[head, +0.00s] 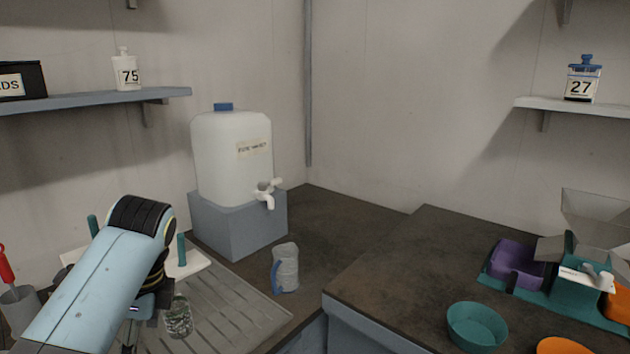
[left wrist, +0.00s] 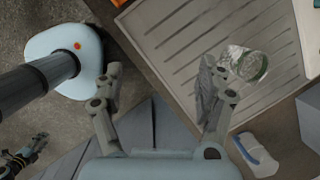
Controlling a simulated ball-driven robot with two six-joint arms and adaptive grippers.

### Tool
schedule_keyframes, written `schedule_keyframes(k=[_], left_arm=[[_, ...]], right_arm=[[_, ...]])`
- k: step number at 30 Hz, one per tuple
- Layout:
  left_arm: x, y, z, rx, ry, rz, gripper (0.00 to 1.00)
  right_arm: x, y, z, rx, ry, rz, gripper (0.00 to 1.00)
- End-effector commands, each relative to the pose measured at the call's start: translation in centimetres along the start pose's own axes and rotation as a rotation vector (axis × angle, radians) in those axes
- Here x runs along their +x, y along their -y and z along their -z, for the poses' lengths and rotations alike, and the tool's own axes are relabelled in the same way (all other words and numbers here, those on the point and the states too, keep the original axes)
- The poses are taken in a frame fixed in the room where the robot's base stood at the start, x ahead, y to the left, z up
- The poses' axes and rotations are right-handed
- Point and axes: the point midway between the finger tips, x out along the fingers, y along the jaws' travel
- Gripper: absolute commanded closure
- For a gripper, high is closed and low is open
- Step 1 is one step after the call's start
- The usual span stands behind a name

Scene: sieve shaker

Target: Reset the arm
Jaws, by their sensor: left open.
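My left arm (head: 105,275) comes in from the left in the head view and reaches over the ribbed draining board (head: 235,305). In the left wrist view my left gripper (left wrist: 158,85) is open, its fingers wide apart with nothing between them. A clear glass jar (head: 178,317) stands on the board; in the left wrist view (left wrist: 247,63) it is just beyond the right finger, and I cannot tell whether they touch. A dark gripper, seemingly my right one (left wrist: 25,155), is small at the lower left of the left wrist view.
A white water container (head: 232,155) with a tap sits on a grey block (head: 240,228) behind. The right counter (head: 400,275) holds a teal bowl (head: 477,325), an orange bowl (head: 562,346) and a purple tray (head: 515,265).

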Motion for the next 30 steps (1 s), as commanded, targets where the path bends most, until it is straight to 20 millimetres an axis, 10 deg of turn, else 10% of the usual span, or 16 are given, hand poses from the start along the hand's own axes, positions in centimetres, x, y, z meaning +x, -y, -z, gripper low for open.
schedule_keyframes(k=[14, 30], left_arm=[[2.8, -9.4, -2.8, -0.531, -0.104, 0.076, 0.26], [-1.7, -21.7, -5.5, -1.167, -0.334, 0.083, 0.26]], right_arm=[[0.0, 0.1, -0.2, 0.0, 0.007, 0.001, 0.51], [0.0, 0.3, -0.4, 0.001, 0.009, 0.003, 0.51]])
